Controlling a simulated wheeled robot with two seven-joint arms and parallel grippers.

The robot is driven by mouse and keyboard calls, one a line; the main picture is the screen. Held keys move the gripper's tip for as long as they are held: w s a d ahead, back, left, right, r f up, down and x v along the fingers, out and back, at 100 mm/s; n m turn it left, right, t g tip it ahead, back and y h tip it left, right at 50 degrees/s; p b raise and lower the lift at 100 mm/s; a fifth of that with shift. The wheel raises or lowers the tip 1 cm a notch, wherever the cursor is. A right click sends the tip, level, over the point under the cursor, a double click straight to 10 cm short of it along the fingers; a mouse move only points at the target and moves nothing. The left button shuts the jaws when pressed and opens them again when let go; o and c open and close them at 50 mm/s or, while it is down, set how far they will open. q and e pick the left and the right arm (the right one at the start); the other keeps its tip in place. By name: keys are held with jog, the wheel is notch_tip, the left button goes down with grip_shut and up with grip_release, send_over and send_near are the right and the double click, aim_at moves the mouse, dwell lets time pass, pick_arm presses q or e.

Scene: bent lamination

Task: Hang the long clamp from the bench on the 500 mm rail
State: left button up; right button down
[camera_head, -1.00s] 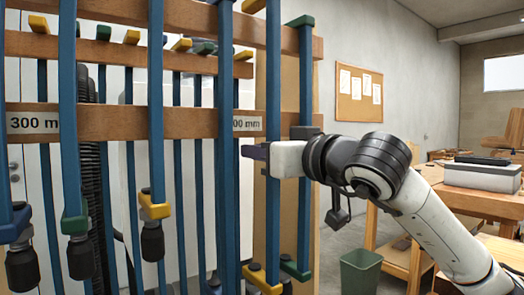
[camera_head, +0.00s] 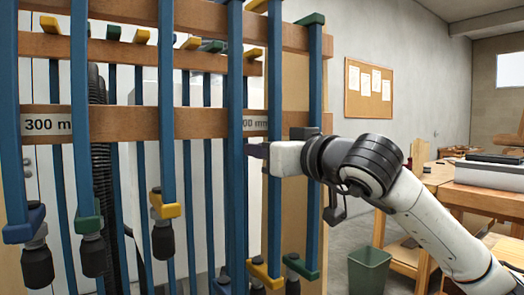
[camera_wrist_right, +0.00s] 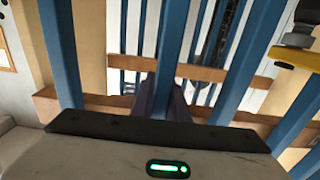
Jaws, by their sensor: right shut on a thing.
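My right gripper (camera_head: 258,151) is in front of the clamp rack, beside the partly covered "00 mm" label (camera_head: 256,123). It is shut on an upright blue clamp bar (camera_head: 236,60), apparently the long clamp. In the right wrist view the dark fingers (camera_wrist_right: 163,98) close around a blue bar (camera_wrist_right: 172,45). The held clamp's top and lower end run out of the head view. The label's first digit is hidden behind the bar. The wooden rail (camera_head: 205,122) crosses behind it. My left gripper is not in view.
Several blue clamps hang close by, including one with a green jaw (camera_head: 87,224) under the "300 mm" label (camera_head: 47,124) and one with a yellow jaw (camera_head: 165,206). A green bin (camera_head: 369,270) and a workbench (camera_head: 485,205) stand at the right.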

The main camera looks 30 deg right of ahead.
pick_arm(q)
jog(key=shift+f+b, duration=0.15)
jog(key=shift+b, duration=0.15)
pick_arm(e)
jog(key=shift+f, duration=0.15)
pick_arm(q)
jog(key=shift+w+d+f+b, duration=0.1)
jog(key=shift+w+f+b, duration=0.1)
jog(key=shift+b, duration=0.35)
pick_arm(e)
jog(key=shift+s+f, duration=0.1)
jog(key=shift+f, duration=0.55)
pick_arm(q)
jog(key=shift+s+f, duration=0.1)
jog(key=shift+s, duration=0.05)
pick_arm(e)
jog(key=c, duration=1.6)
grip_release()
jog(key=shift+c, duration=0.2)
pick_arm(q)
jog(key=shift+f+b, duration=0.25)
jog(key=shift+b, duration=0.25)
pick_arm(e)
jog(key=s, duration=1)
jog(key=shift+s+d+f, duration=0.15)
jog(key=shift+d, duration=0.3)
